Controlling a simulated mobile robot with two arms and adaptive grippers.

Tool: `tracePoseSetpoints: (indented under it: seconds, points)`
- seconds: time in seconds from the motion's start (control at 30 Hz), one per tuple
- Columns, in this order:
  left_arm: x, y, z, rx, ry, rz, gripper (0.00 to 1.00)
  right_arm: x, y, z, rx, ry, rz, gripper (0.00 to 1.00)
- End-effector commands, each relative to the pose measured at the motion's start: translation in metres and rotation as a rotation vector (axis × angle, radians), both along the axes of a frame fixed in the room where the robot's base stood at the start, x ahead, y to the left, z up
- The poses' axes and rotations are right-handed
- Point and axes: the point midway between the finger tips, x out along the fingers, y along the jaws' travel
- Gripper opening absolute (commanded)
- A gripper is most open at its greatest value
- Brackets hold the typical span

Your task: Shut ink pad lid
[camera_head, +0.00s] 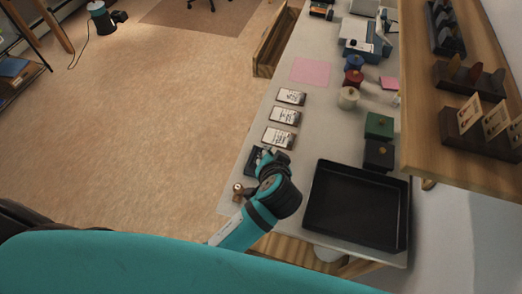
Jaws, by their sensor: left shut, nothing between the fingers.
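A small black case, which looks like the ink pad (253,163), lies near the left edge of the light worktop. My left gripper (267,154) is shut and empty, right over it. Gripper and wrist hide much of the case. I cannot tell how far its lid is open, or whether the fingers touch it. My right gripper is not in view.
A small brown stamp-like object (239,188) stands by the worktop's left edge, close to my left wrist. A large black tray (358,243) lies to the right of my arm. Several printed cards (278,138) lie beyond the gripper. A wooden shelf (470,160) overhangs the right side.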

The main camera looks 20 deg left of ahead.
Motion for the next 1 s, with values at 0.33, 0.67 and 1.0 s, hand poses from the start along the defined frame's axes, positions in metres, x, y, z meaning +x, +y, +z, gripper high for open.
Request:
tracePoseSetpoints:
  seconds: [0.33, 0.67, 1.0]
  points:
    - [0.055, 0.022, -0.044, 0.004, 0.001, 0.001, 0.0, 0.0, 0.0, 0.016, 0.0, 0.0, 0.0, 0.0]
    - [0.055, 0.037, -0.079, 0.001, 0.002, 0.0, 0.0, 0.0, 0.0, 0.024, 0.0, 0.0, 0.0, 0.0]
    - [0.054, 0.038, -0.082, -0.001, 0.002, 0.0, 0.0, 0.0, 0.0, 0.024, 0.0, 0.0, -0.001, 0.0]
